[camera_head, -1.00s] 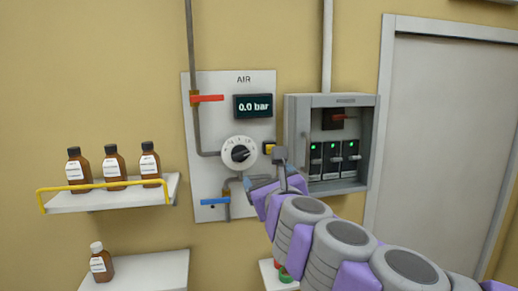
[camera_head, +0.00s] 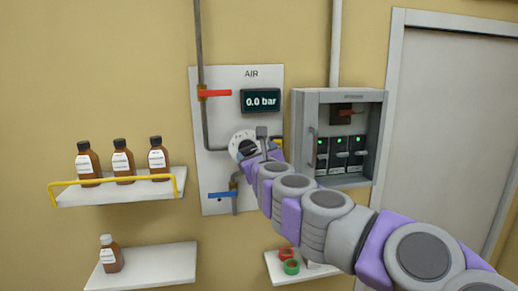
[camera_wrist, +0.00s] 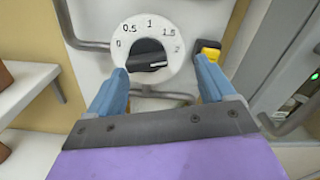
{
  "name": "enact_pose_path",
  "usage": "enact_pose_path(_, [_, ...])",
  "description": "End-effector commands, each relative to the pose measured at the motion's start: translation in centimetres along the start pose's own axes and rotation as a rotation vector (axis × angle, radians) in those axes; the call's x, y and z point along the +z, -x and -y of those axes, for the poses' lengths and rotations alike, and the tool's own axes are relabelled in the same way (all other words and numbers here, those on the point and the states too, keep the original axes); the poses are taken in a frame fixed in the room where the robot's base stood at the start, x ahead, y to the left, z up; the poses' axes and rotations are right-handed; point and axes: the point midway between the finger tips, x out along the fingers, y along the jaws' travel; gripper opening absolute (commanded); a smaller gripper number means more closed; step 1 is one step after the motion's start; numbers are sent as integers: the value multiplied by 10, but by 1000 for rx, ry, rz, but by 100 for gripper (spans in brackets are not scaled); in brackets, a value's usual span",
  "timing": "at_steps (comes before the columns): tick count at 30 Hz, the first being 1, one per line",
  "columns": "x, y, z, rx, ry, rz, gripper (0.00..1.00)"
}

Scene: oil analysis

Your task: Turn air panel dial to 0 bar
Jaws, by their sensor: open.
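The AIR panel (camera_head: 225,165) is a pale grey plate on the wall, and its display (camera_head: 261,100) reads 0.0 bar. The dial (camera_head: 240,140) is a white disc with a black knob, partly hidden by my gripper (camera_head: 262,150) in the head view. In the wrist view the dial (camera_wrist: 148,30) shows marks from 0 at left to 2 at right. A pale line on the black knob (camera_wrist: 148,52) points right, a little below the 2. My gripper (camera_wrist: 160,74) is open, with one blue finger on each side below the knob; contact cannot be told.
A yellow button block (camera_wrist: 208,50) sits right of the dial. A red-handled valve (camera_head: 214,93) is above and a blue-handled valve (camera_head: 221,195) below. An open grey cabinet (camera_head: 381,140) stands close on the right. A shelf with brown bottles (camera_head: 122,162) is at left.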

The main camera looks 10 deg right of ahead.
Motion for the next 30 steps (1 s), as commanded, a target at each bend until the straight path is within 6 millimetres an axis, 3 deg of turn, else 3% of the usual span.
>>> enact_pose_path(4, [1, -17, -5, 2, 6, -2, 83])
enact_pose_path(9, [-4, -30, 9, 4, -5, -1, 83])
enact_pose_path(15, [-6, -35, 16, 4, -10, 0, 83])
enact_pose_path(22, [-2, -32, 9, 2, -4, 2, 84])
enact_pose_path(30, [-2, -34, 6, 3, -3, 1, 58])
